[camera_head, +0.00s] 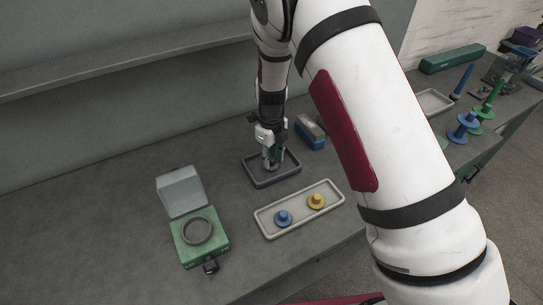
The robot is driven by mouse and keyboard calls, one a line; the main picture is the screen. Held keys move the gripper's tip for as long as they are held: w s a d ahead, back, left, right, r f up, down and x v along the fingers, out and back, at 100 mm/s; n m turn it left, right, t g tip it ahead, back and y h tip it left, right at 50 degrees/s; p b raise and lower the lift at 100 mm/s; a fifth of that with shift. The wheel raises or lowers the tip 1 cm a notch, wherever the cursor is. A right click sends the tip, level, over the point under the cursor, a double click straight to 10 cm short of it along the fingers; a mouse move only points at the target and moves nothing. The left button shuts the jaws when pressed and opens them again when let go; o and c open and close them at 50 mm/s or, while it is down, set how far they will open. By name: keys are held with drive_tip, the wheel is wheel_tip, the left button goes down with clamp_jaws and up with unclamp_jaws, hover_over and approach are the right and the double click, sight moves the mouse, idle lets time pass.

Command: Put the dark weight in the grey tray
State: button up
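My gripper (270,160) points down over the dark grey tray (291,175), near the back middle of the bench. Its fingertips are low, at or just above the tray floor. They are small in the picture, and I cannot tell whether they are open or shut on something. I cannot make out the dark weight clearly; it may be hidden at the fingers or behind my arm.
A pale tray (270,229) in front holds a blue piece (283,218) and a yellow piece (316,201). A green box (187,252) with a ring and raised clear lid (181,191) stands left. A blue-and-grey block (312,135) is right of my gripper. The bench's far left is clear.

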wheel_tip(320, 180, up, 11)
wheel_tip(320, 180, up, 11)
drive_tip(key=n+t+y, duration=0.1)
drive_tip(key=n, duration=0.5)
hover_over(271, 159)
drive_tip(key=s+d, duration=0.4)
drive_tip(key=s, duration=0.1)
drive_tip(key=s+d+r+n+t, duration=0.1)
drive_tip(key=s+d+r+n, duration=0.2)
drive_tip(key=s+n, duration=0.4)
drive_tip(key=s+d+r+n+t, duration=0.2)
drive_tip(key=s+d+r+n, duration=0.1)
drive_tip(key=s+n, duration=0.4)
drive_tip(key=s+d+r+n+t+h, duration=0.1)
drive_tip(key=s+d+r+n, duration=0.3)
drive_tip(key=s+n, duration=0.3)
drive_tip(key=s+r, duration=0.1)
drive_tip(key=s, duration=0.1)
drive_tip(key=shift+s+r+b, duration=0.35)
drive_tip(key=shift+s+b, duration=0.05)
